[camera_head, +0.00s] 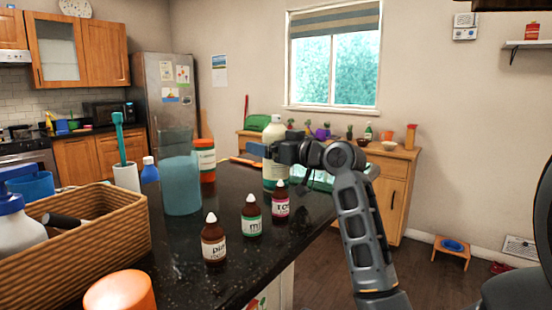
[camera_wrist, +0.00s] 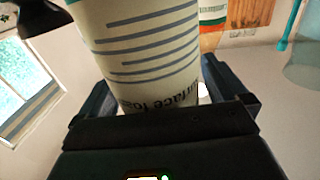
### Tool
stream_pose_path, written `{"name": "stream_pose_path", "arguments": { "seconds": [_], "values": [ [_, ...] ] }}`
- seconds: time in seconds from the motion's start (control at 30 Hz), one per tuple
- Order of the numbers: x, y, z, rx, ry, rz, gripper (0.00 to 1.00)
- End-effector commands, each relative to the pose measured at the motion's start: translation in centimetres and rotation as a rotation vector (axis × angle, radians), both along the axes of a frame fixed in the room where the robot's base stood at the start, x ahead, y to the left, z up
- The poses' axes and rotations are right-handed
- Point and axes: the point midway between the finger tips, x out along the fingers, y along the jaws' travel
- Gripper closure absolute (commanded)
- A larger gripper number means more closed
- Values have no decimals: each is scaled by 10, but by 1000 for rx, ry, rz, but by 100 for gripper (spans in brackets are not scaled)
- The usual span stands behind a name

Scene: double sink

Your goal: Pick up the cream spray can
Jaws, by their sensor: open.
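The cream spray can (camera_head: 274,131) stands upright near the far right edge of the dark counter, with a pale label and a green band low down. In the wrist view the can (camera_wrist: 148,45) fills the upper middle, with grey-blue stripes and upside-down lettering. My gripper (camera_head: 272,152) is level with the can's upper middle, coming from the right. My gripper also shows in the wrist view (camera_wrist: 158,90), open, with one finger on each side of the can. I cannot tell whether either finger touches it. The gripper hides part of the can in the head view.
Several small brown bottles (camera_head: 251,216) stand in front of the can. An orange bottle (camera_head: 207,160) and a translucent blue cup (camera_head: 182,188) stand to its left. A wicker basket (camera_head: 110,240) fills the near left. Open floor lies right of the counter.

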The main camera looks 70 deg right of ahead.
Motion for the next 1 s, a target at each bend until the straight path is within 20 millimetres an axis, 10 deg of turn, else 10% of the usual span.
{"name": "stream_pose_path", "arguments": {
  "seconds": [1.0],
  "values": [
    [-1,0,1,-2,-2,0,77]
  ]
}}
